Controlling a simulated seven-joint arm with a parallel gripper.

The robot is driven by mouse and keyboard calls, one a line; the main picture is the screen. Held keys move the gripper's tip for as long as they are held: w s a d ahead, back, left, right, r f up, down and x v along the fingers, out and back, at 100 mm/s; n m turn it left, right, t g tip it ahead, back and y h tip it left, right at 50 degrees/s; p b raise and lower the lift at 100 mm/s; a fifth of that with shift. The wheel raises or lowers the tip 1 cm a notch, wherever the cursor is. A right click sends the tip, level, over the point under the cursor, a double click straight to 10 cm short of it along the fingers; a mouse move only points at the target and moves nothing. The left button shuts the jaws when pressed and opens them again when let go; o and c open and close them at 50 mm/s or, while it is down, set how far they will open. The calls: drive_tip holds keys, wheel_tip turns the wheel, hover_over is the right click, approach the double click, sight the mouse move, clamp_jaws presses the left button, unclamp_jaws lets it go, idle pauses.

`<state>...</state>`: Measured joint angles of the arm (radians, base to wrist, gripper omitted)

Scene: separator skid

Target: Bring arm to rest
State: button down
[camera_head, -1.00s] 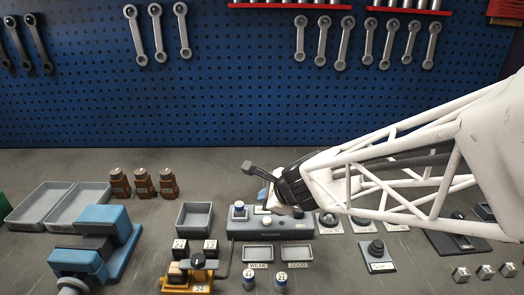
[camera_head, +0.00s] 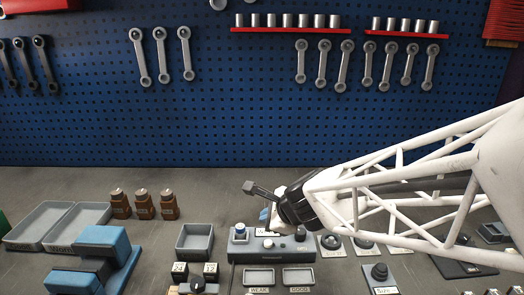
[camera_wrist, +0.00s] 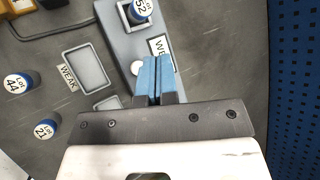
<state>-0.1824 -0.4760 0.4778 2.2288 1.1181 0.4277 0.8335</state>
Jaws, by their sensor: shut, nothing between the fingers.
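My gripper (camera_wrist: 158,78) is shut, its two blue fingers pressed together with nothing between them. In the head view my gripper (camera_head: 264,214) hangs above the back of the grey-blue tester box (camera_head: 245,249), at the end of my white lattice arm that reaches in from the right. The fingers are partly hidden by the dark wrist there. In the wrist view the tester box (camera_wrist: 112,40) lies beyond and beside the fingers, with a blue-banded cylinder (camera_wrist: 139,10) marked 52 on it. I cannot tell the exact height of the gripper over the box.
Two shallow trays (camera_wrist: 88,68) lie by the box, one labelled WEAK. Cylinders marked 44 (camera_wrist: 18,84) and 21 (camera_wrist: 46,128) stand nearby. An empty grey bin (camera_head: 194,240), brown bottles (camera_head: 143,204) and a blue vise (camera_head: 100,242) are left. A pegboard (camera_head: 220,110) rises behind.

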drive_tip(key=s+d+r+n+g+h, duration=0.2)
drive_tip(key=s+d+n+h, duration=0.1)
drive_tip(key=s+d+n, duration=0.5)
drive_tip(key=s+d+r+n+g+h, duration=0.2)
drive_tip(key=s+d+n, duration=0.6)
drive_tip(key=s, duration=0.5)
drive_tip(key=shift+d+r+n+h, duration=0.25)
drive_tip(key=shift+n+h, duration=0.35)
drive_tip(key=shift+n, duration=0.4)
